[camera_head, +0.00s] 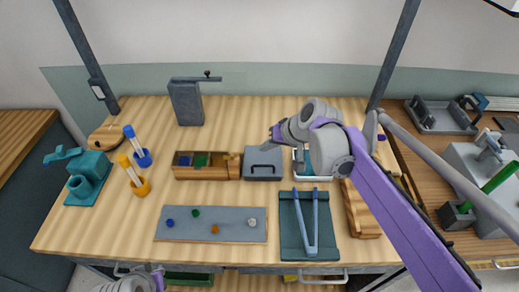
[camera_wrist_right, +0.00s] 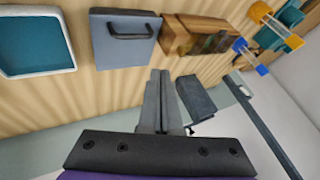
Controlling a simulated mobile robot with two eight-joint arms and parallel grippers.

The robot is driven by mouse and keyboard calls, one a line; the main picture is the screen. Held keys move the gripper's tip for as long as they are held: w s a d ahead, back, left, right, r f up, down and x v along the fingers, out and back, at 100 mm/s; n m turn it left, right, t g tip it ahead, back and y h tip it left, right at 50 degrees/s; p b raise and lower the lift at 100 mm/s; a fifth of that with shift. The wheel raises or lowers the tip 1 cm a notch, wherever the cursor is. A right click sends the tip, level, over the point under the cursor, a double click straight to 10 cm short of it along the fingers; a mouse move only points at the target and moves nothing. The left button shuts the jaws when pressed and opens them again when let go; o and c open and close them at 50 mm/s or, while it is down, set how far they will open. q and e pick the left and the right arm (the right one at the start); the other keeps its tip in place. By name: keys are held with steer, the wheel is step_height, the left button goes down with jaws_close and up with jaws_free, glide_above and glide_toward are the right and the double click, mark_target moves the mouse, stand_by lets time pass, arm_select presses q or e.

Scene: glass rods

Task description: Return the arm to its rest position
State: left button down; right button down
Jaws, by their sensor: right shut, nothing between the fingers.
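My right arm reaches in from the right in the head view, and its gripper (camera_head: 274,138) is above the back middle of the table. In the right wrist view the two fingers (camera_wrist_right: 160,80) are together with nothing between them. They are over bare table near the grey lidded box (camera_wrist_right: 125,38), which also shows in the head view (camera_head: 262,164). Part of my left arm shows at the bottom left of the head view; its fingers cannot be made out.
A wooden box (camera_head: 202,176), a grey tray (camera_head: 211,236) with small coloured balls and a dark green tray (camera_head: 325,243) stand on the table. A dark grey tank (camera_head: 186,104) stands at the back.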

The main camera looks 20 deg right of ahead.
steer(key=shift+s+d+r, duration=0.3)
steer(key=shift+r, duration=0.15)
steer(key=s+f+h, duration=0.1)
steer(key=s+f, duration=0.3)
steer(key=s, duration=0.3)
steer(key=s+d+f+n+h, duration=0.1)
steer(key=s+f, duration=0.3)
steer(key=s, duration=0.4)
steer(key=s+f+n+h, duration=0.1)
steer(key=s+f+h, duration=0.1)
steer(key=s, duration=0.5)
steer(key=shift+s+d+f+g, duration=0.1)
steer(key=shift+f+g, duration=0.05)
steer(key=shift+f, duration=0.3)
steer(key=shift+s+d+f+g, duration=0.1)
steer(key=shift+f+g, duration=0.05)
steer(key=shift+f, duration=0.3)
